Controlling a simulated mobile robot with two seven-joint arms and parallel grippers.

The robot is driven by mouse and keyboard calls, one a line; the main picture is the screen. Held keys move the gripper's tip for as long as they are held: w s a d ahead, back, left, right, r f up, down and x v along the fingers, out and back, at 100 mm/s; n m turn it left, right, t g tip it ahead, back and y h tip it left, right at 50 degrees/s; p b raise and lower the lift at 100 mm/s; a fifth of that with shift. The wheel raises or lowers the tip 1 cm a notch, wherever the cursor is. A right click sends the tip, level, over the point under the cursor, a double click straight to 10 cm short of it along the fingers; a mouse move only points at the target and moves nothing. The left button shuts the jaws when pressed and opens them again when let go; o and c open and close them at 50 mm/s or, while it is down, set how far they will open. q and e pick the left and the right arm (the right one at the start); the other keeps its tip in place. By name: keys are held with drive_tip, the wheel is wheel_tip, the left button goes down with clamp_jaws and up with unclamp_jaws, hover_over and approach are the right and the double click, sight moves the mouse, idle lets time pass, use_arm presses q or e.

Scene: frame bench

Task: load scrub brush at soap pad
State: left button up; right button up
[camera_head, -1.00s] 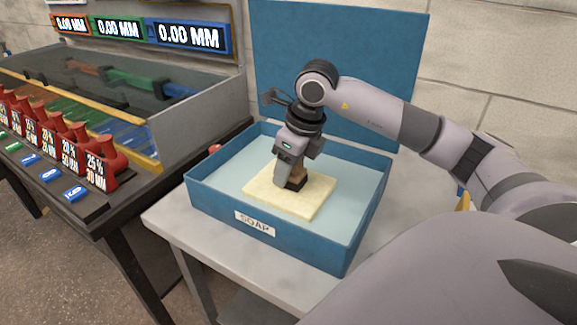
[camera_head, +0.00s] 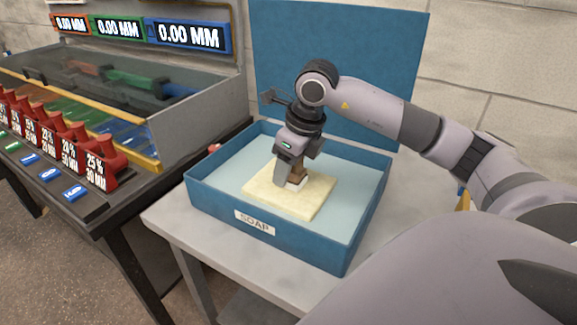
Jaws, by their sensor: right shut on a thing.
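The soap pad (camera_head: 311,206) is a pale yellow slab lying in the blue box labelled SOAP (camera_head: 216,203). My right gripper (camera_head: 290,178) points down over the middle of the pad. It is shut on the scrub brush (camera_head: 297,183), of which a brown body and a whitish lower end show. The brush's lower end is at the pad's top; I cannot tell whether it touches. The gripper hides part of the brush. My left gripper is not in view.
The box's blue lid (camera_head: 340,60) stands open behind. The box rests on a grey table (camera_head: 180,222). At left a bench carries several red labelled weights (camera_head: 97,165), blue tags (camera_head: 73,194) and a clear-covered trough. Displays (camera_head: 187,36) read 0.00 MM.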

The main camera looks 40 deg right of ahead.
drive_tip(key=shift+r+p, duration=2.8)
drive_tip(key=shift+r, duration=0.7)
drive_tip(key=shift+f, duration=0.1)
